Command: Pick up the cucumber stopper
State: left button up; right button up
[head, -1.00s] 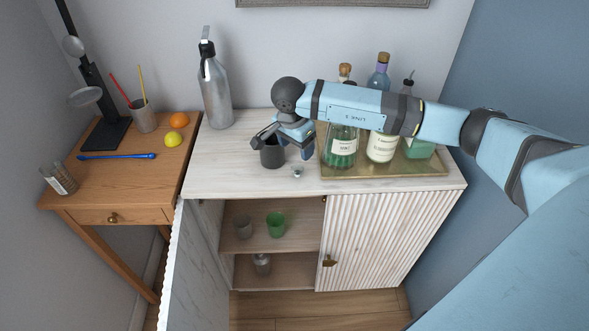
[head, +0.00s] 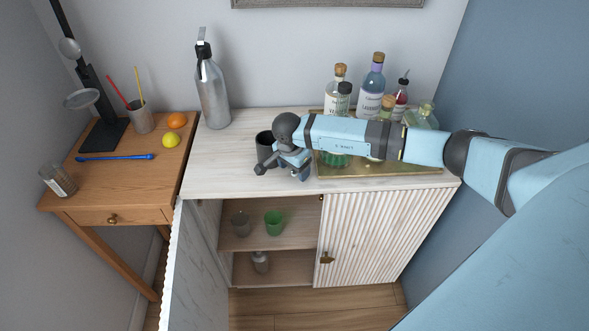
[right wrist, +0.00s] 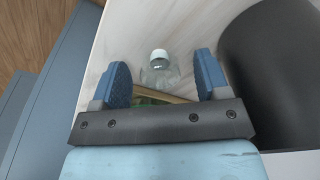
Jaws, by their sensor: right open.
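The stopper (right wrist: 159,72), a small clear glass piece with a pale round top, is on the pale cabinet top. In the right wrist view it shows between the two blue finger pads, with a gap on each side. My right gripper (right wrist: 162,76) is open, with nothing held. In the head view the right gripper (head: 286,170) is low over the cabinet top, in front of the black cup (head: 265,148), and largely hides the stopper. My left gripper is not in view.
The black cup also fills the right of the right wrist view (right wrist: 285,70). A gold tray (head: 400,170) with several bottles stands to the right, partly behind my right arm. A metal siphon bottle (head: 213,95) stands at the back left. The left cabinet door (head: 185,270) is open.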

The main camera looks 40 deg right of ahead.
jog(key=c, duration=1)
jog(key=shift+r, duration=0.1)
